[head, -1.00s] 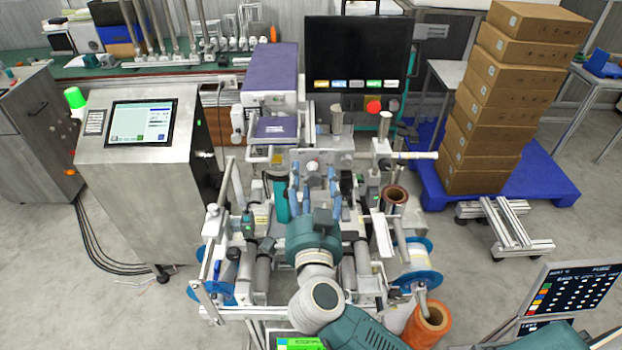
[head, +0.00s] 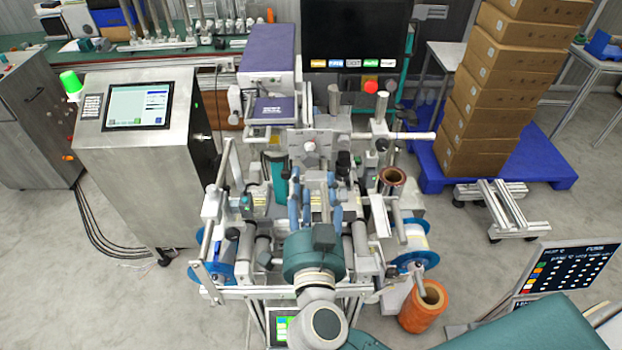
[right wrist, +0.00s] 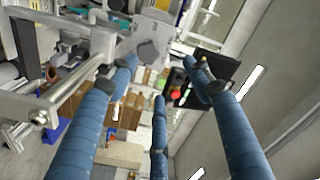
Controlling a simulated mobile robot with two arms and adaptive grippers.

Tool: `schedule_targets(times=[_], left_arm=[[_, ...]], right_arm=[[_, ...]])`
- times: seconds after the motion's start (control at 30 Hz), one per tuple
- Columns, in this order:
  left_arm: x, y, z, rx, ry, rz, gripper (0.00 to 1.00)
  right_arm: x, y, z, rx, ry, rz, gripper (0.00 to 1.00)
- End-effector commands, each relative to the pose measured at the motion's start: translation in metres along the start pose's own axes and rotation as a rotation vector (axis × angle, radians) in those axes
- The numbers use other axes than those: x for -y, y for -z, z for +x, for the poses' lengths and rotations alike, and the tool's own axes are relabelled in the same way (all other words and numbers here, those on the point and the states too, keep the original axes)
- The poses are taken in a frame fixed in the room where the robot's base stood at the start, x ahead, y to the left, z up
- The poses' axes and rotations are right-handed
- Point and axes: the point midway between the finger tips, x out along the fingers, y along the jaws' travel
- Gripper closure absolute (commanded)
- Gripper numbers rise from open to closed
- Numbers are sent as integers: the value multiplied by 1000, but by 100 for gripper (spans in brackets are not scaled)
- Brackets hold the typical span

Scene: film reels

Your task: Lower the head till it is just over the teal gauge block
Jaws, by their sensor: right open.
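The machine's head is a grey plate with a round knob (head: 310,146) at the middle of the machine. The knob also shows in the right wrist view (right wrist: 147,52). My right gripper (head: 319,182) is open, its blue fingers pointing at the knob from the near side. It looks empty and drawn back from the knob. In the wrist view, the fingers (right wrist: 160,75) are spread below and beside the knob. A teal upright piece (head: 279,180) left of the fingers may be the gauge block; its base is hidden. The gap under the head cannot be told. My left gripper is not in view.
Rollers and blue reels (head: 412,245) flank my right gripper. An orange roll (head: 424,305) is at the lower right. A steel cabinet with a screen (head: 138,107) stands left, a black monitor (head: 355,35) behind. Boxes (head: 500,95) stand on a blue pallet (head: 535,170).

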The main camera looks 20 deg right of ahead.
Motion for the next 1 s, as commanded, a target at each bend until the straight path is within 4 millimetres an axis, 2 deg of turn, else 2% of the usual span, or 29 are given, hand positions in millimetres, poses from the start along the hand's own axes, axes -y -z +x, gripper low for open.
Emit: schedule_targets(times=[0.6,1.0], left_arm=[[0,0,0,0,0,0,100],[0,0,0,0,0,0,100]], right_arm=[[0,-1,-42,2,-1,0,50],[0,0,-46,1,-2,1,50]])
